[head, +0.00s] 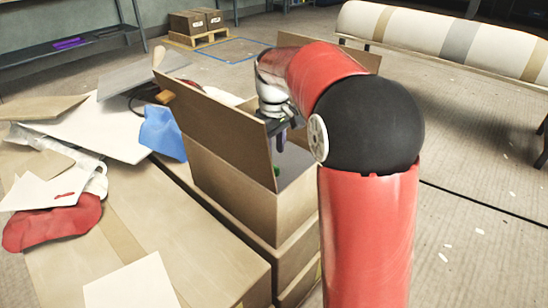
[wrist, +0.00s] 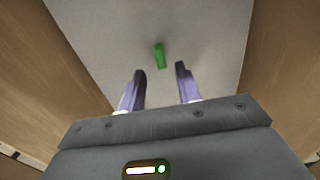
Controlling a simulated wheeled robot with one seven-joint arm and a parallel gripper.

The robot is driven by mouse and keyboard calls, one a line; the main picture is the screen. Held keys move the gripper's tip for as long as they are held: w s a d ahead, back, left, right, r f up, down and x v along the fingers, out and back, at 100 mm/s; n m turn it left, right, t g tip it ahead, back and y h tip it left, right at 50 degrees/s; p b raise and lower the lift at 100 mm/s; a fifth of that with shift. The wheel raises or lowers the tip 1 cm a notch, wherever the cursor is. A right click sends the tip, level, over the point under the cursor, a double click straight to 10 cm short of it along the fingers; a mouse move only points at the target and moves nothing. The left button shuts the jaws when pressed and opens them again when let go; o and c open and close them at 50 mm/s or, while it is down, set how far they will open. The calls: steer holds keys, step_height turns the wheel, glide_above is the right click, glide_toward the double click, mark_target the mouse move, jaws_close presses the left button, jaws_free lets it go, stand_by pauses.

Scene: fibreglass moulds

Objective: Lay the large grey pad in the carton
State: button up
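The open carton (head: 245,190) stands in the middle of the head view, its tall flap (head: 215,125) raised on the left. A flat grey surface, which looks like the large grey pad (head: 296,163), lies inside it between brown walls. It also fills the middle of the wrist view (wrist: 190,30). A small green piece (wrist: 159,55) is upon it, just ahead of the fingers. My gripper (wrist: 161,78) is open, with nothing between its purple-grey fingers. It points down into the carton (head: 281,140), above the grey surface; the exact gap is unclear. My arm hides the carton's right side.
Left of the carton, a cardboard-topped surface (head: 95,250) holds a red cloth (head: 55,222), a blue piece (head: 163,132) and several pale sheets. Small boxes (head: 197,21) sit on a pallet behind. The floor at right is mostly clear.

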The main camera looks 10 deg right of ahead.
step_height(320, 180, up, 7)
steer(key=p, duration=0.1)
steer(key=shift+r, duration=0.15)
